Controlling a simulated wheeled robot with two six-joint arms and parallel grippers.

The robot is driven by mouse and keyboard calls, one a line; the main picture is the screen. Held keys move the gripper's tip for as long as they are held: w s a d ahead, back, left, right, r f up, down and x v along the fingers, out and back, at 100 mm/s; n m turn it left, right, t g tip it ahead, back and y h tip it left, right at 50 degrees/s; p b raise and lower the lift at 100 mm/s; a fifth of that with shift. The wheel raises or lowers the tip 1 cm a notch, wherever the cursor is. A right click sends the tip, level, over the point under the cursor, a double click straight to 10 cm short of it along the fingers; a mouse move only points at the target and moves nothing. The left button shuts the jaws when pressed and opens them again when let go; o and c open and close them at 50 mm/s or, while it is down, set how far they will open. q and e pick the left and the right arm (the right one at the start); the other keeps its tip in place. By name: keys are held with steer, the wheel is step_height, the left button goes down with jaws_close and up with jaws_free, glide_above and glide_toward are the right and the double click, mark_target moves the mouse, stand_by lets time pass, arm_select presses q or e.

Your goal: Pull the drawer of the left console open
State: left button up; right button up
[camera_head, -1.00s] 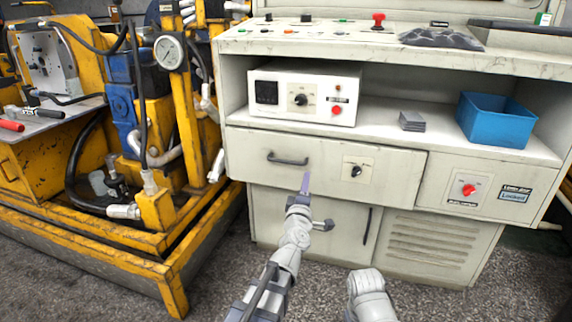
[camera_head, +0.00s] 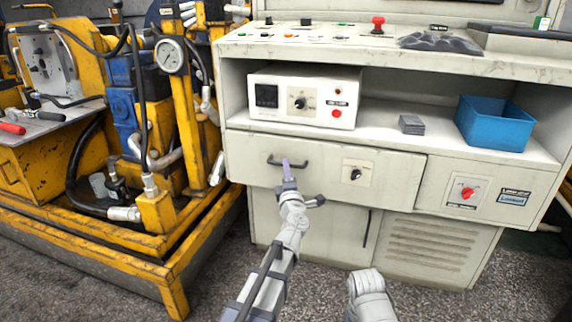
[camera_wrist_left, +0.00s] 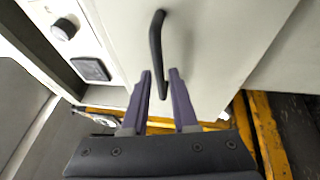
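The left console's drawer (camera_head: 320,171) is a wide white front below the open shelf and looks closed in the head view. Its dark bar handle (camera_head: 273,160) is on the left half of that front. My left gripper (camera_head: 287,164) is at the handle, its purple fingers overlapping the bar. In the left wrist view, the two fingers of the gripper (camera_wrist_left: 160,74) are apart, and the lower part of the handle (camera_wrist_left: 156,38) shows between them. I cannot tell whether they touch the bar.
A white control box (camera_head: 304,95), grey plates (camera_head: 411,124) and a blue bin (camera_head: 494,124) stand on the shelf above. A cabinet door (camera_head: 340,232) is below the drawer. A yellow machine frame (camera_head: 130,245) stands close on the left.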

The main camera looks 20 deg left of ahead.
arm_select(q)
steer(key=shift+x, duration=1.2)
steer(key=shift+d, duration=0.1)
jaws_close()
stand_by(0.4)
